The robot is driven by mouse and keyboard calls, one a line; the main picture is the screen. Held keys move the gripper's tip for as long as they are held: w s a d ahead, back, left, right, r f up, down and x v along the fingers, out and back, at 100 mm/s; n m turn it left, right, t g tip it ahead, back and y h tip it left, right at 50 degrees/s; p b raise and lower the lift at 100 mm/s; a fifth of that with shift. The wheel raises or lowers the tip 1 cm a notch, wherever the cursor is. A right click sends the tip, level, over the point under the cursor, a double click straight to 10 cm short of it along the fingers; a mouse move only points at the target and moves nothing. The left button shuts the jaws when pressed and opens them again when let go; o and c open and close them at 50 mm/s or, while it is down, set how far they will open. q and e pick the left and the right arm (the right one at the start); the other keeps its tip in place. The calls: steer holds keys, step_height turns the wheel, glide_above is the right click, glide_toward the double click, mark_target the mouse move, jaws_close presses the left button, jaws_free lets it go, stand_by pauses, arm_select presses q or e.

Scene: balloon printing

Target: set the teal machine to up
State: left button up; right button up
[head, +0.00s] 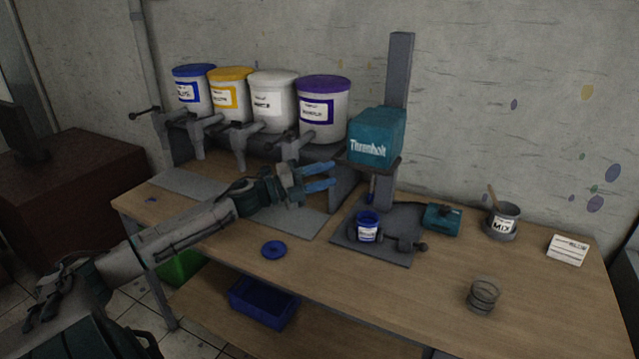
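The teal machine (375,140), lettered "Threnholt", has its boxy head on a grey upright post (400,75) at the back of the bench, above a grey base plate (345,233). A small blue-rimmed pot (367,228) with a label stands on that plate. A dark lever or knob (415,246) sits at the plate's front right. My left gripper (325,177) reaches in from the left, its two blue fingers apart and empty, just left of and below the teal head. I cannot tell whether it touches anything. My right gripper is not in view.
Several lidded paint tubs with taps, one purple-lidded (324,88), stand behind my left gripper. A teal box (441,220), a MIX pot (503,220), a label card (567,249) and a wire coil (483,296) are to the right. A blue lid (273,250) lies in front.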

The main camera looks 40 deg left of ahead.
arm_select(q)
steer(key=shift+s+a+f, duration=0.15)
steer(key=shift+s+a, duration=0.15)
steer(key=shift+s, duration=0.1)
stand_by(0.4)
